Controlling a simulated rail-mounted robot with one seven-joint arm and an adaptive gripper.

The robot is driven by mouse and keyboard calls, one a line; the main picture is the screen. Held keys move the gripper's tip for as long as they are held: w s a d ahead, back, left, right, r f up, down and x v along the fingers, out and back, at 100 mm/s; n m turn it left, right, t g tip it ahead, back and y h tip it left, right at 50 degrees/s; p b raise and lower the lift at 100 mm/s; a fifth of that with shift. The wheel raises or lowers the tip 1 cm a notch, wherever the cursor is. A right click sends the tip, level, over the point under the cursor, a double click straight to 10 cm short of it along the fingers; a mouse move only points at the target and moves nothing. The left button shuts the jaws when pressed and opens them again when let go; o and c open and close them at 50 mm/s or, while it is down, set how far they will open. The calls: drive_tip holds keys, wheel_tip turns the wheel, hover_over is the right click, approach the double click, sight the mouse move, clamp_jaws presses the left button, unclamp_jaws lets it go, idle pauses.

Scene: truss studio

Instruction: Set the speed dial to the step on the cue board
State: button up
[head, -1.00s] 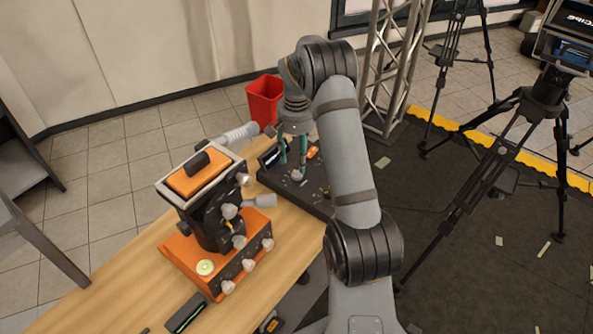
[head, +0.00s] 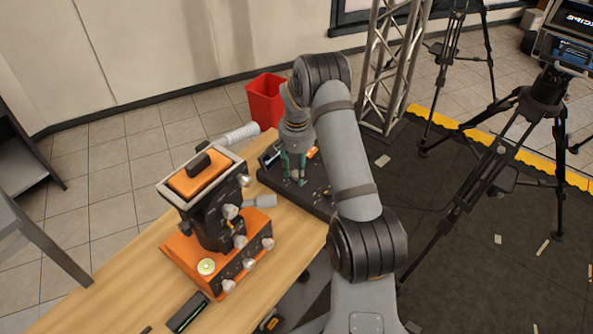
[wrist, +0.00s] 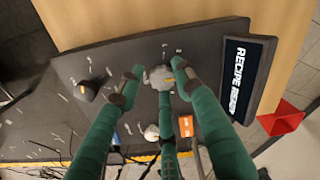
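A dark control panel (head: 318,202) lies at the far end of the wooden table; it fills much of the wrist view (wrist: 45,120). A grey dial with a yellow-orange pointer mark (wrist: 160,76) sits on it, with small white marks around. My gripper (head: 294,178) is low over the panel. In the wrist view its green fingers (wrist: 157,84) stand apart around the dial, with gaps visible at the left and right; contact is unclear. A screen on the panel (wrist: 247,76) shows "RECIPE" and smaller unclear characters. I cannot tell which thing is the cue board.
A black knob (wrist: 88,90), a pale knob (wrist: 151,132) and an orange block (wrist: 186,126) are near the dial. An orange-and-black machine (head: 215,235) stands nearer on the table. A red bin (head: 266,98) is behind. Tripods and a truss stand to the right.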

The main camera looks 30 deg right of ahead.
drive_tip(key=shift+a, duration=0.1)
drive_tip(key=c, duration=0.6)
drive_tip(key=shift+c, duration=0.6)
drive_tip(key=shift+f, duration=0.1)
drive_tip(key=shift+f+n+b, duration=0.15)
drive_tip(key=shift+n+b, duration=0.5)
drive_tip(key=shift+n, duration=0.05)
drive_tip(key=shift+s+n+b, duration=0.15)
drive_tip(key=shift+n+b, duration=0.2)
drive_tip(key=shift+n, duration=0.65)
drive_tip(key=shift+c, duration=0.2)
drive_tip(key=o, duration=0.9)
drive_tip(key=shift+o, duration=1.2)
drive_tip(key=shift+r, duration=0.25)
